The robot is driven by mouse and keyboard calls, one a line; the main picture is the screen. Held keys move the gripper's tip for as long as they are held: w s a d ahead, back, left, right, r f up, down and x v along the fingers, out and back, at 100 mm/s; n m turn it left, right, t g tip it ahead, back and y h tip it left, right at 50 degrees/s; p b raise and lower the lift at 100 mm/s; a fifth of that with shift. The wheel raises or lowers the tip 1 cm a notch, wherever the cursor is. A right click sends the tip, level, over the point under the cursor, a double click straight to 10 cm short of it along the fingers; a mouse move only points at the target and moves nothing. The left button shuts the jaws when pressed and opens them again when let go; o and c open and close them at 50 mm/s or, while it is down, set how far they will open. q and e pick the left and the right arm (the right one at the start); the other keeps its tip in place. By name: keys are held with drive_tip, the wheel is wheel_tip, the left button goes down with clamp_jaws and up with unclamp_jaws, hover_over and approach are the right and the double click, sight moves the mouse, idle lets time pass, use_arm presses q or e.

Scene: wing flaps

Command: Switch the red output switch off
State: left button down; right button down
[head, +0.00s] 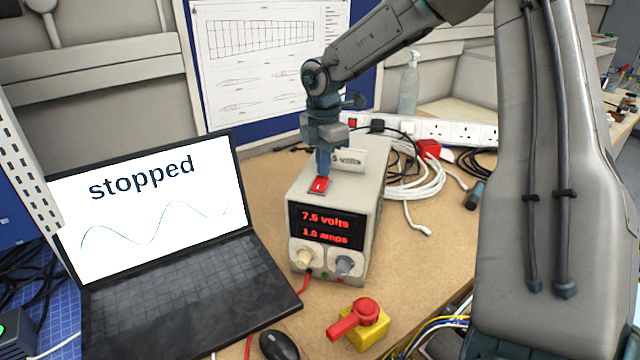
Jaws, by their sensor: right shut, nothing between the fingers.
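The red output switch (319,186) sits on top of the beige power supply (335,205), near its front edge. My right gripper (322,174) points down with its shut, empty fingertips at the far edge of the switch; they look to be touching it, though the exact contact is hard to tell. The front display (325,229) glows red and reads 7.5 volts and 1.0 amps. A small label reading "5-volts" stands on top behind the gripper, partly hidden. My left gripper is not in view.
An open laptop (160,230) showing "stopped" stands to the left. A yellow box with a red rotary handle (358,318) and a black mouse (279,345) lie in front. White cables (420,185) and a socket strip (455,131) lie behind right. Bare desk shows right of the supply.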

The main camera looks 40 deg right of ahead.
drive_tip(key=shift+f+b, duration=0.3)
drive_tip(key=shift+f, duration=0.05)
drive_tip(key=shift+r, duration=0.15)
drive_tip(key=shift+r+p, duration=0.8)
drive_tip(key=shift+r, duration=2.65)
drive_tip(key=shift+f, duration=0.1)
